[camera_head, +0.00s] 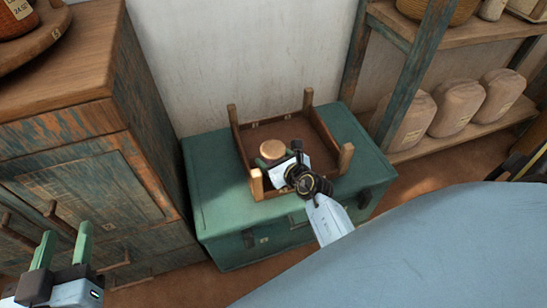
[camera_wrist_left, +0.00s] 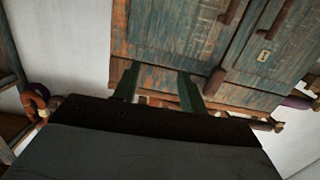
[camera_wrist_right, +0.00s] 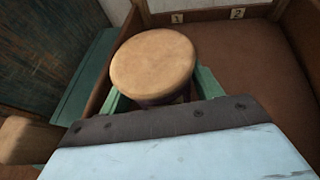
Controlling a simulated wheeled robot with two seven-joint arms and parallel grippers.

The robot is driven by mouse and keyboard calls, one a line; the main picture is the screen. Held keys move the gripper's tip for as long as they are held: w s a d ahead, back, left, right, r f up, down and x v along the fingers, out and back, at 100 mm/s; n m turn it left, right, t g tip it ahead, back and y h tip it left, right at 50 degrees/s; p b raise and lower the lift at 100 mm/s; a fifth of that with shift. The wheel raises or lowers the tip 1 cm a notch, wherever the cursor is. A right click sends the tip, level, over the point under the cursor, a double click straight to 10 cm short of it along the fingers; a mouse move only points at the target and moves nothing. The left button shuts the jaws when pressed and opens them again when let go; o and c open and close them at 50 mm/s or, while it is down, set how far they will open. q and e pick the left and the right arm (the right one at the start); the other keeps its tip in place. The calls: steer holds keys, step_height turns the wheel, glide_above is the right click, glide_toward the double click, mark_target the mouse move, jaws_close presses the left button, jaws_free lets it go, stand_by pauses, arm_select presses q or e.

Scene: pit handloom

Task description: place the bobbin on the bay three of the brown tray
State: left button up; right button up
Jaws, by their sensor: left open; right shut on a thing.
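The bobbin (camera_head: 272,149) has a round, light wooden top and also shows in the right wrist view (camera_wrist_right: 153,62). My right gripper (camera_head: 274,161) is shut on it, over the left part of the brown tray (camera_head: 347,157). The tray has low walls and corner posts. In the right wrist view its far wall carries labels 1 (camera_wrist_right: 177,18) and 2 (camera_wrist_right: 238,13); a label for bay three is not readable. The bobbin's lower end is hidden, so I cannot tell whether it touches the tray floor. My left gripper (camera_head: 64,242) is open and empty at the lower left.
The tray stands on a green chest (camera_head: 222,222). A worn wooden cabinet (camera_head: 85,150) is close on the left. A shelf with several wrapped bundles (camera_head: 457,106) stands on the right. A blue-grey surface (camera_head: 440,250) fills the lower right.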

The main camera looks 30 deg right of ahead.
steer(key=shift+f, duration=0.1)
steer(key=o, duration=1)
steer(key=shift+o, duration=0.2)
